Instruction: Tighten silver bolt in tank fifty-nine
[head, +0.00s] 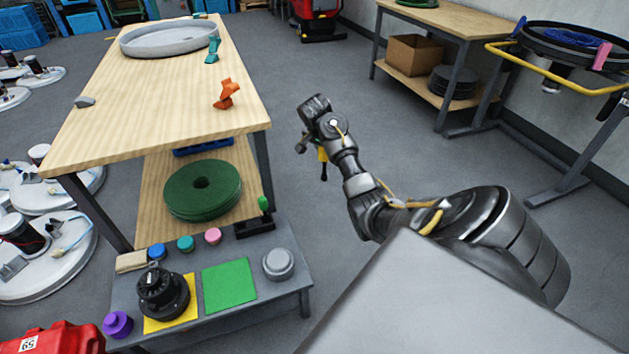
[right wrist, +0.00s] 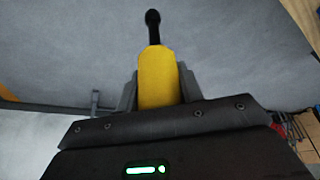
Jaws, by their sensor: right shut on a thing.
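My right gripper (head: 319,143) is held out over the open floor, right of the wooden table. It is shut on a yellow-handled tool (head: 323,156) with a dark shaft that points down. In the right wrist view the gripper (right wrist: 158,88) has a finger on each side of the yellow handle (right wrist: 158,72), and the black tip points away. A red tank (head: 50,340) is cut off at the lower left corner; its white label looks upside down and seems to read 59. I cannot make out a silver bolt. My left gripper is not in view.
A grey bench (head: 285,240) holds a black motor-like part (head: 163,291), a green mat (head: 229,285) and several coloured caps. The wooden table (head: 150,90) carries a grey ring tray (head: 170,36) and an orange part (head: 227,93). Floor around my right gripper is clear.

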